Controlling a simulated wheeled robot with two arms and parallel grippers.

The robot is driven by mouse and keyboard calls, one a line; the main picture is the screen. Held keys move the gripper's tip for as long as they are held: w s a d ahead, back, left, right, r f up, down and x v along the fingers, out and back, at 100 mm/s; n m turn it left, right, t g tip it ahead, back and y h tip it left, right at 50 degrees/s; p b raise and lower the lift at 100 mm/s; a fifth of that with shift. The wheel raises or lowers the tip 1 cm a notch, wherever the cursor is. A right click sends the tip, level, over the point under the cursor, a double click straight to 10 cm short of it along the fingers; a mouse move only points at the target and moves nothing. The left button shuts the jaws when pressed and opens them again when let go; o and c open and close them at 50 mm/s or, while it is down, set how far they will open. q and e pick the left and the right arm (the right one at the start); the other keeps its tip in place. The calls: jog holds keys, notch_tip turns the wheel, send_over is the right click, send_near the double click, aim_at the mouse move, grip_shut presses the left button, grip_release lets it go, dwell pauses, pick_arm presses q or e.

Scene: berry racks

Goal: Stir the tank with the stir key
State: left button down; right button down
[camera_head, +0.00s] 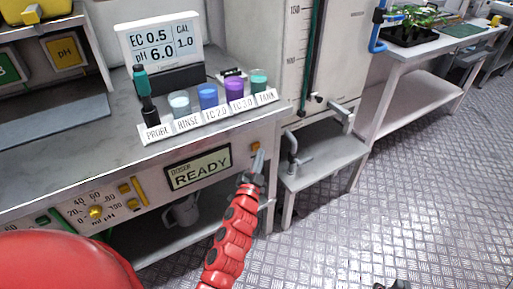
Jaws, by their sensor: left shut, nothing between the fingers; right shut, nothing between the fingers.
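The tank (338,45), a tall pale panel with a scale and a green sight tube, stands behind and right of the bench. My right gripper (393,285) shows only as a dark bit at the bottom edge, shut.
On the bench stand a meter (161,44), a probe (145,90) and several labelled cups (208,96). A dial (96,211) and yellow slider are on the panel at left. A low stand (322,158) with a tap is to the right. The floor (400,200) is clear.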

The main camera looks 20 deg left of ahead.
pick_arm(q)
jog(key=shift+w+a, duration=0.15)
jog(key=shift+w+a, duration=0.25)
jog(key=shift+a, duration=0.15)
dwell(0.8)
jog(key=shift+s+d, duration=0.1)
jog(key=shift+d, duration=0.05)
jog(key=shift+s+d+b, duration=0.3)
jog(key=shift+s+d, duration=0.15)
jog(key=shift+d, duration=0.1)
jog(key=shift+f, duration=0.1)
jog(key=s+d+b, duration=0.1)
jog(key=d, duration=0.1)
jog(key=s+d+b, duration=0.1)
jog(key=s+d, duration=0.1)
dwell(0.5)
dwell(0.6)
